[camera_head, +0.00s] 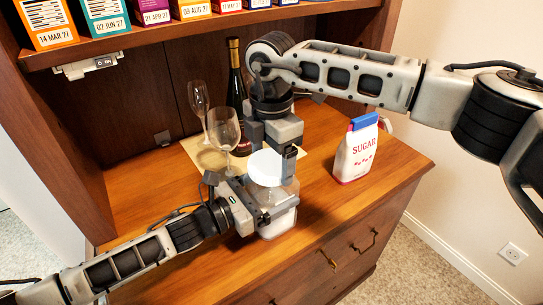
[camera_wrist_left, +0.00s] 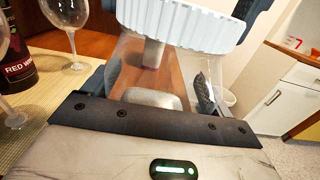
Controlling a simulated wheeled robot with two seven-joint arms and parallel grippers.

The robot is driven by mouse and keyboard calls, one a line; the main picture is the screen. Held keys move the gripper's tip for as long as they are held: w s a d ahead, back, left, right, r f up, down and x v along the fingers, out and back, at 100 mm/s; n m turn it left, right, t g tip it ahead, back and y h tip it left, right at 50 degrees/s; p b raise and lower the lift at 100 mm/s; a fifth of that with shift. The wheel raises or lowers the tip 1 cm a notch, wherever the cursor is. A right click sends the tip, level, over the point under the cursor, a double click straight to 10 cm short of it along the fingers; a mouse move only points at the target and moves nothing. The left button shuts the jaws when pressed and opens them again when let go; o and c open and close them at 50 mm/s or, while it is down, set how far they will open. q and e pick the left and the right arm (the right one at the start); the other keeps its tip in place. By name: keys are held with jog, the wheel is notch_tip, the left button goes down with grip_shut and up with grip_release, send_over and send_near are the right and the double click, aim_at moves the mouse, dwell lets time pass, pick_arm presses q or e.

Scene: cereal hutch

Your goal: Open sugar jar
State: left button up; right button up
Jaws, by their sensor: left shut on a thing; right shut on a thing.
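The sugar jar (camera_head: 284,197) is a clear jar with white contents low inside, standing at the front of the wooden counter. Its round white lid (camera_head: 265,168) is at the jar's mouth; the ribbed lid edge (camera_wrist_left: 185,25) also shows in the left wrist view. I cannot tell whether the lid is fully seated. My left gripper (camera_head: 262,205) is shut around the clear jar body (camera_wrist_left: 150,72), below the lid. My right gripper (camera_head: 275,158) comes down from above and is shut on the lid; its fingertips are partly hidden.
A white sugar bag (camera_head: 356,152) with a blue top stands to the right. Two wine glasses (camera_head: 224,132) and a dark wine bottle (camera_head: 236,85) stand behind on a mat. A shelf with cereal boxes (camera_head: 100,14) overhangs the back. The counter's right front is clear.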

jog(key=n, duration=1.5)
jog(key=shift+r, duration=0.1)
jog(key=n, duration=1.2)
jog(key=shift+n, duration=0.4)
jog(key=n, duration=2.1)
jog(key=shift+r, duration=0.1)
